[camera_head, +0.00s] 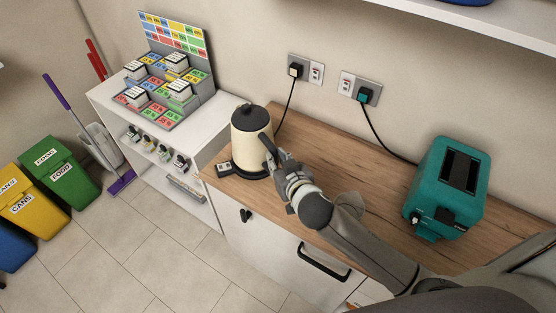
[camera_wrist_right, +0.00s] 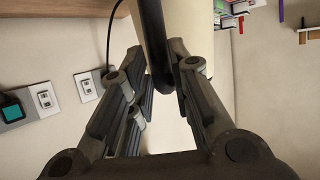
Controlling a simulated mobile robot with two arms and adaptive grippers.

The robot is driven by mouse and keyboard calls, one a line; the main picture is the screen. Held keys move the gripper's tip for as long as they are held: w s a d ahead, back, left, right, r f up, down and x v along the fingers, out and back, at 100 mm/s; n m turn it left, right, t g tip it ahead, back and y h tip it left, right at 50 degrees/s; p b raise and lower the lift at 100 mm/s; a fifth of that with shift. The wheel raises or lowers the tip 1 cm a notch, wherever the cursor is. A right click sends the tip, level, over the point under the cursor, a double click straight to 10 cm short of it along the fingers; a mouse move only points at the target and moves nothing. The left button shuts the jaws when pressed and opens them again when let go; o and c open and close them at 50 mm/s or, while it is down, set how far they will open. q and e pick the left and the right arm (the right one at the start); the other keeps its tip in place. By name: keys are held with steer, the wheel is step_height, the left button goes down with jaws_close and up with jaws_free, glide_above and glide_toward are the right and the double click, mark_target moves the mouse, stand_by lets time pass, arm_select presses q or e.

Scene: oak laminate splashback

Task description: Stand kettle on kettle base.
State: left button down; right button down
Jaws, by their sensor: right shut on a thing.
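The cream kettle (camera_head: 250,130) with its dark lid is upright at the left end of the wooden worktop. My right gripper (camera_head: 278,160) is shut on its black handle, on the kettle's right side. In the right wrist view the handle (camera_wrist_right: 155,50) runs between the fingers, with the cream body (camera_wrist_right: 184,25) behind it. The dark kettle base (camera_head: 226,169) shows at the kettle's foot, its small control part sticking out to the left. The kettle is over the base; I cannot tell whether it rests fully on it. My left gripper is not in view.
A teal toaster (camera_head: 447,187) stands at the right of the worktop (camera_head: 325,160). Two wall sockets (camera_head: 360,89) with plugs and black cables are behind. A white shelf unit (camera_head: 205,128) with a display stands left. The worktop between kettle and toaster is clear.

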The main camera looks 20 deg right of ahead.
steer(key=shift+f+b, duration=0.4)
steer(key=shift+b, duration=0.1)
steer(key=c, duration=1.6)
jaws_free()
steer(key=shift+f, duration=0.1)
steer(key=p+v, duration=0.4)
steer(key=v, duration=0.7)
steer(key=shift+s+f, duration=0.1)
steer(key=shift+f, duration=0.05)
